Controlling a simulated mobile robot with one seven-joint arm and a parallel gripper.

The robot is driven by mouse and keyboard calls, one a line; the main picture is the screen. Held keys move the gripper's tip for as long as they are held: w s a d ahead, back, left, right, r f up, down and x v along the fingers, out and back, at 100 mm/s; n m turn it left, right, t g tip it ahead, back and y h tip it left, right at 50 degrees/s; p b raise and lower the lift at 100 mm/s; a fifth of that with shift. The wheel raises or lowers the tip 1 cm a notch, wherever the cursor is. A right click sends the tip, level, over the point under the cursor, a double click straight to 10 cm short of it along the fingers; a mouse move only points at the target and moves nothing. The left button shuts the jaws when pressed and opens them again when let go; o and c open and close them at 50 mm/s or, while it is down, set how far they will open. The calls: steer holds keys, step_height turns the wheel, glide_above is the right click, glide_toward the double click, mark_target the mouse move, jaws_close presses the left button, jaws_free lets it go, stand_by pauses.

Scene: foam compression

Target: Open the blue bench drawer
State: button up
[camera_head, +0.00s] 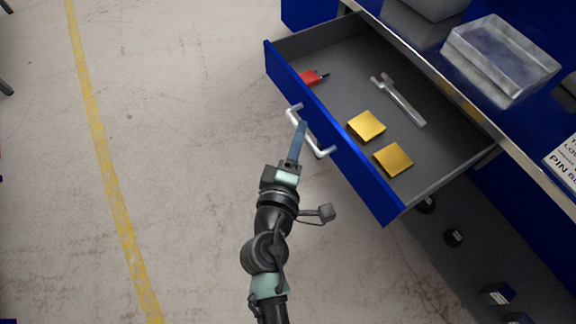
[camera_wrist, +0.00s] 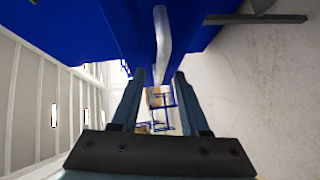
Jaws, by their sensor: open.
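The blue bench drawer (camera_head: 340,150) stands pulled well out from the bench, and its inside shows. A light bar handle (camera_head: 313,134) is fixed across its front; it also shows in the wrist view (camera_wrist: 162,40). My gripper (camera_head: 302,125) is at the handle, near its upper left end. In the wrist view my gripper (camera_wrist: 158,75) has its two fingers spread apart, with the handle running in line with the gap between them. I cannot tell whether a finger touches the handle.
In the drawer lie two yellow blocks (camera_head: 366,126) (camera_head: 393,159), a red item (camera_head: 310,78) and a grey tool (camera_head: 402,100). A clear tray (camera_head: 500,58) sits on the bench top. Open floor (camera_head: 180,130) with a yellow line lies to the left.

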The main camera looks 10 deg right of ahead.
steer(key=v, duration=1)
steer(key=shift+b, duration=0.45)
steer(key=w+r+m+t+y, duration=0.1)
steer(key=w+r+m+t, duration=0.3)
steer(key=r, duration=1.1)
steer(key=w+r+m+t, duration=0.2)
steer(key=w+r+m, duration=0.35)
steer(key=r, duration=0.95)
steer(key=s+a+r+m+t+y, duration=0.1)
steer(key=s+r+t+y, duration=0.15)
steer(key=r, duration=0.45)
steer(key=s+a+r+t+y, duration=0.1)
steer(key=s+a+r+t, duration=0.15)
steer(key=r, duration=0.55)
steer(key=s+a+r+m+t+y, duration=0.1)
steer(key=s+r+y, duration=0.15)
steer(key=r, duration=0.45)
step_height(320, 180, up, 22)
steer(key=p, duration=2.2)
steer(key=shift+s, duration=0.4)
